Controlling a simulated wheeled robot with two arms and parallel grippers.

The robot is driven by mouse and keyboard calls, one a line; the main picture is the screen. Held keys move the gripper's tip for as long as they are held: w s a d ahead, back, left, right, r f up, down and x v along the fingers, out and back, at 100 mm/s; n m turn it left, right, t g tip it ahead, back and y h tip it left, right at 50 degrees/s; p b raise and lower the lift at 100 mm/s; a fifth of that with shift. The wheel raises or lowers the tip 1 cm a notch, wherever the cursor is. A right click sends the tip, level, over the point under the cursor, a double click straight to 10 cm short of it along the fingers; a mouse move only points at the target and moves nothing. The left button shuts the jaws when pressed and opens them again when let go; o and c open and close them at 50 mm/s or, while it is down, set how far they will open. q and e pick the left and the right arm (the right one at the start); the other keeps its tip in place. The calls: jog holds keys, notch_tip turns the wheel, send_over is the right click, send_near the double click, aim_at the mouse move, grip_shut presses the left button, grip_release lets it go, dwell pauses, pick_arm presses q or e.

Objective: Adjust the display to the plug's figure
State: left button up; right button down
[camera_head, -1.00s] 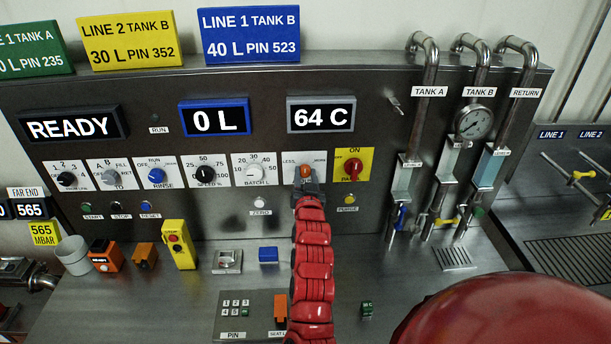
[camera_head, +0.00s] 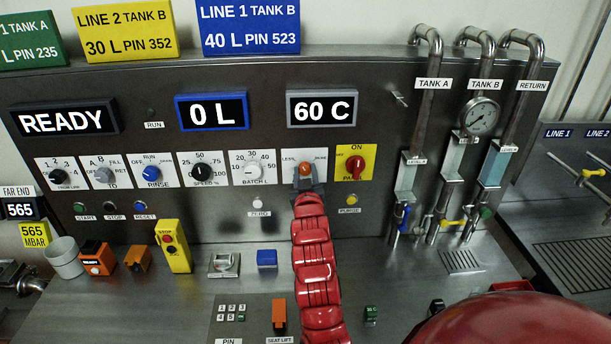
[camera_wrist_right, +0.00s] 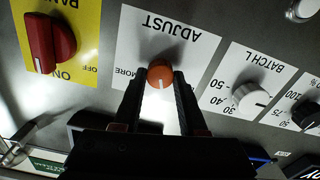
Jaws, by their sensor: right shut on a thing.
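The display (camera_head: 321,109) on the grey panel reads 60 C. Below it is the orange adjust knob (camera_head: 306,169) on a white plate marked LESS and MORE. My right gripper (camera_head: 306,184) is shut on this knob. In the right wrist view the two dark fingers hold the orange knob (camera_wrist_right: 160,74) from either side, and the ADJUST plate (camera_wrist_right: 170,36) shows upside down. A small green block (camera_head: 371,313) on the bench has a white marking too small to read surely; I cannot tell whether it is the plug. My left gripper is not in view.
The red panel knob (camera_head: 355,167) sits close right of the adjust knob, and the batch knob (camera_head: 252,170) close left. Other displays read READY (camera_head: 64,121) and 0 L (camera_head: 212,113). A yellow stop box (camera_head: 173,246) and several small blocks stand on the bench.

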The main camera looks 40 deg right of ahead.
jog(key=shift+f, duration=0.1)
jog(key=shift+c, duration=2.3)
grip_release()
jog(key=p+v, duration=0.8)
jog(key=v, duration=0.9)
jog(key=shift+s+a, duration=0.15)
jog(key=shift+a, duration=0.1)
